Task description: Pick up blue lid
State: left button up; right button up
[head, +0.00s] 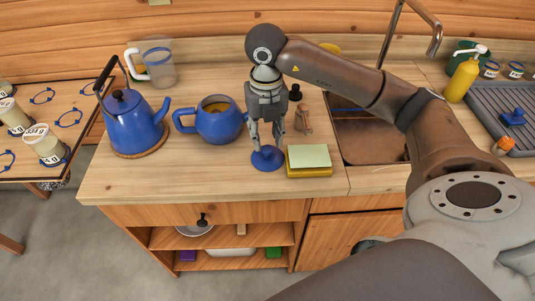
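The blue lid (267,160) lies on the wooden counter, in front of the blue pot and just left of a yellow sponge-like block. My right gripper (267,145) points straight down right over the lid. Its two fingers are spread apart, with the tips close above the lid, one on each side of its middle. The fingers partly hide the lid's top, and I see no clear grip on it. My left gripper is not in view.
A blue pot (219,127) and a blue kettle (133,124) stand to the left. The yellow block with a pale green top (309,157) is close on the right. A small brown figure (303,119) and the sink (369,141) are beyond.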

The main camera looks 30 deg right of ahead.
aim_at(268, 148)
notch_tip(268, 148, down, 5)
jog(key=shift+s+d+f+p, duration=0.1)
jog(key=shift+s+p, duration=0.05)
jog(key=shift+p, duration=0.45)
jog(key=shift+c, duration=0.4)
grip_shut()
